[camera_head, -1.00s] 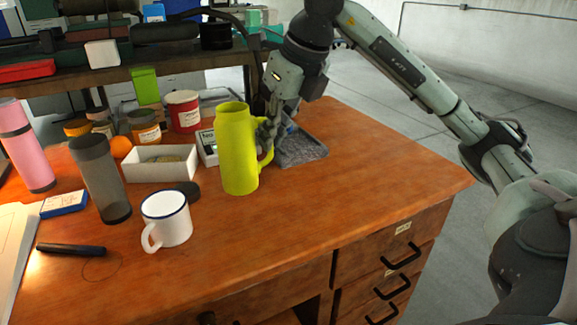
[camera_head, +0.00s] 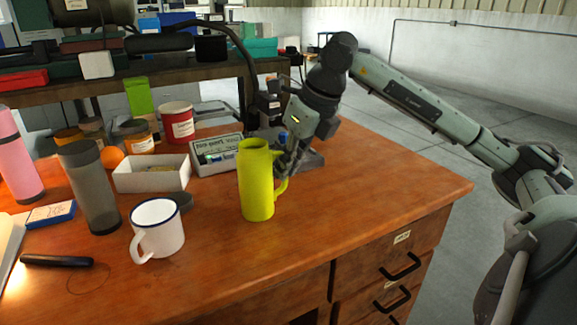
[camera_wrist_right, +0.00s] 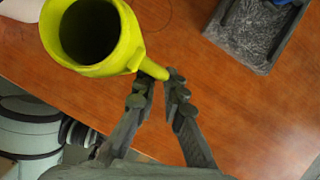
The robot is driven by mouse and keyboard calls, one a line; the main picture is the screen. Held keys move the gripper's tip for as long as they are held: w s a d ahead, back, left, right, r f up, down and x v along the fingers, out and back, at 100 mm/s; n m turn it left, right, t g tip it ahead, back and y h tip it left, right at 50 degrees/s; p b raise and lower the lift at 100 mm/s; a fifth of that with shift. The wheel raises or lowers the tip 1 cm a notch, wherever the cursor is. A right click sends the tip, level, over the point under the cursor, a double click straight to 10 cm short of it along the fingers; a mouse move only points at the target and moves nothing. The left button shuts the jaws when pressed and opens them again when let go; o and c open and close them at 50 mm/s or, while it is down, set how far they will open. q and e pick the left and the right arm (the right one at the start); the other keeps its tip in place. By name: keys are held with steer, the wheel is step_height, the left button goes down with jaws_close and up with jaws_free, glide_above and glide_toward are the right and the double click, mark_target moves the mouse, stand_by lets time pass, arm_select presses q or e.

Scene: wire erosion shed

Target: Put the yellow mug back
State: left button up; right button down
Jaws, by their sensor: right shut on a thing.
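The yellow mug (camera_head: 257,180) is tall and yellow-green, upright over the front middle of the wooden desk, right of the white mug. My right gripper (camera_head: 286,163) is at its right side, shut on its handle. In the right wrist view the mug (camera_wrist_right: 128,38) shows from above, open and dark inside, with its handle reaching between the fingertips (camera_wrist_right: 158,82). I cannot tell whether its base touches the desk. My left gripper is not in view.
A white enamel mug (camera_head: 160,232), a grey tumbler (camera_head: 90,190) and a dark marker (camera_head: 57,261) stand or lie at left. A faint ring (camera_head: 88,291) marks the desk near the marker. A grey tray (camera_head: 308,158) lies behind the gripper. The desk's right front (camera_head: 370,210) is clear.

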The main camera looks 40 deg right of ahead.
steer(key=c, duration=1.9)
jaws_free()
steer(key=shift+f, duration=0.1)
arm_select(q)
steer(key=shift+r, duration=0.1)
arm_select(e)
steer(key=shift+o, duration=1.4)
arm_select(q)
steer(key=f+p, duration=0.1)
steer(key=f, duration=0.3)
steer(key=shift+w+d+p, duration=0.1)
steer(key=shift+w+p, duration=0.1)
steer(key=shift+p, duration=0.15)
arm_select(e)
steer(key=v, duration=1.2)
